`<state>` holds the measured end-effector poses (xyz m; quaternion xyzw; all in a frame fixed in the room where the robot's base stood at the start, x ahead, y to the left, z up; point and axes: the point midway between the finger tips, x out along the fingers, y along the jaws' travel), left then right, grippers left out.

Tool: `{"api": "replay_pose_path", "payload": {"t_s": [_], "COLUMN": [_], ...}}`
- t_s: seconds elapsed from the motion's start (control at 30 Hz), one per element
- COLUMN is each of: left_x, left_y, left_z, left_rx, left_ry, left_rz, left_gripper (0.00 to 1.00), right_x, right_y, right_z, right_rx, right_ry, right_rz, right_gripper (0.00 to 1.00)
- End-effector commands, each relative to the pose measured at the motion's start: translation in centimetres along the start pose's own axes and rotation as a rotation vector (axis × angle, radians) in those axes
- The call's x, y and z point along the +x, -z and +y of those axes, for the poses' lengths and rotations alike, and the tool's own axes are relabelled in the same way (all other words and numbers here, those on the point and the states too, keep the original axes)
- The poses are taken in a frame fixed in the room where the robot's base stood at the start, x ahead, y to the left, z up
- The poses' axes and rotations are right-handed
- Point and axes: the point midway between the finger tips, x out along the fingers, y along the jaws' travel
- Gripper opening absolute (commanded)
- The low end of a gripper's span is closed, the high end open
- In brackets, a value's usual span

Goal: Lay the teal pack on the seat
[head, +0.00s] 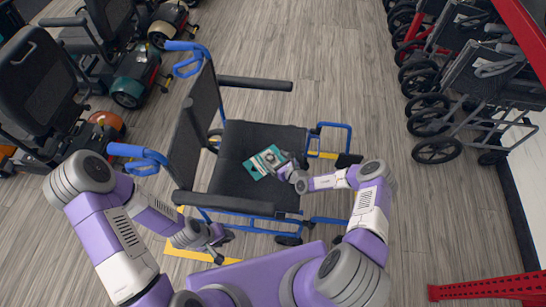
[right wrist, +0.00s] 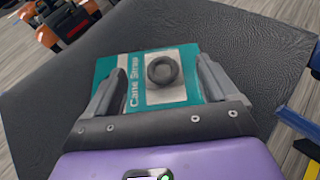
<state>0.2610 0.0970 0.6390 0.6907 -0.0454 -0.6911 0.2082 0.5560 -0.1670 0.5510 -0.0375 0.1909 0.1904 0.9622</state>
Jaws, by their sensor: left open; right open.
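The teal pack (head: 258,164) lies flat on the black seat (head: 236,142) of a blue-framed wheelchair in the head view. In the right wrist view the pack (right wrist: 125,82) shows a "Cane Strap" label and a picture of a dark ring. My right gripper (head: 285,166) is over the pack, its open fingers (right wrist: 158,88) on either side of the pack. Whether the fingers touch the pack is hard to tell. My left gripper (head: 217,258) is open and empty, low beside the wheelchair's near side.
The wheelchair has a backrest (head: 194,125) on the left and armrests (head: 222,203) along the near and far sides. Mobility scooters (head: 42,90) stand at the left. Folded wheelchairs (head: 470,85) stand at the right. A red perforated strip (head: 485,287) is at lower right. Grey floor (head: 330,60) behind is clear.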

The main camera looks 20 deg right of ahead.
Motion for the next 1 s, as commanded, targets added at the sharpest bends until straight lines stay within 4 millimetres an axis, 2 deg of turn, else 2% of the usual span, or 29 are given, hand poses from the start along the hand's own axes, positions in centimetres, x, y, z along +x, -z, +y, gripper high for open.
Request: {"api": "replay_pose_path", "payload": {"t_s": [0.03, 0.2, 0.4, 0.6, 1.0], "left_x": [-1.0, -2.3, -3.1, -3.3, -3.2], "left_y": [0.0, -0.1, -0.1, -0.1, -0.1], "left_z": [0.4, 0.9, 1.2, 1.2, 1.2], "left_rx": [0.0, 0.0, 0.0, 0.0, 0.0], "left_ry": [0.0, 0.0, 0.0, 0.0, 0.0], "left_rz": [0.0, 0.0, 0.0, 0.0, 0.0], "left_gripper": [0.45, 0.45, 0.45, 0.45, 0.45], "right_x": [-1.5, -5.3, -8.4, -9.6, -9.6], "right_y": [-0.5, -0.4, -0.2, -0.1, -0.1], "right_z": [-0.1, -0.1, -0.1, 0.0, 0.0], "right_rx": [0.0, 0.0, 0.0, 0.0, 0.0], "right_ry": [0.001, 0.001, 0.001, 0.001, 0.001], "right_rz": [0.001, 0.001, 0.0, -0.001, -0.001], "right_gripper": [0.87, 0.87, 0.87, 0.87, 0.87]}}
